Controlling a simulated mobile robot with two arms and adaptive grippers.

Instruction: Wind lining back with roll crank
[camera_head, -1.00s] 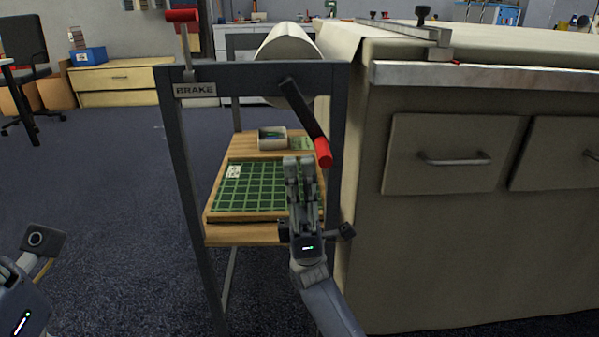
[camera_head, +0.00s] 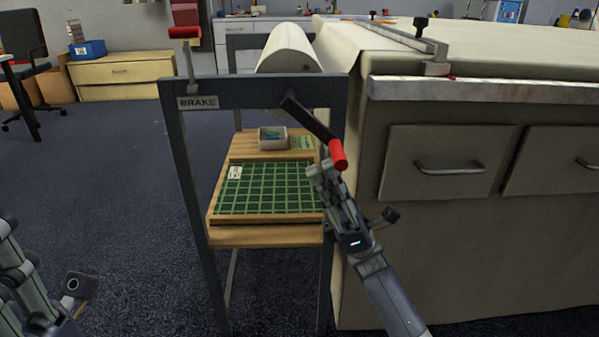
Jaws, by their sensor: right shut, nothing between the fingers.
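The roll crank (camera_head: 308,117) is a dark arm on the front of the grey roll stand (camera_head: 250,92). Its red handle (camera_head: 338,155) points down to the right. The pale lining roll (camera_head: 287,50) lies behind the frame, and lining cloth (camera_head: 340,42) runs over the table's left edge. My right gripper (camera_head: 319,172) is shut and empty, just below and left of the red handle; I cannot tell whether it touches it. My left gripper (camera_head: 78,287) shows only partly at the lower left, low and away from the stand; its fingers are unclear.
A red-topped brake lever (camera_head: 185,33) stands above the BRAKE label (camera_head: 198,102). The stand's shelf holds a green gridded mat (camera_head: 265,188) and a small box (camera_head: 272,138). The table's drawer front (camera_head: 437,165) is at right. Open floor lies left.

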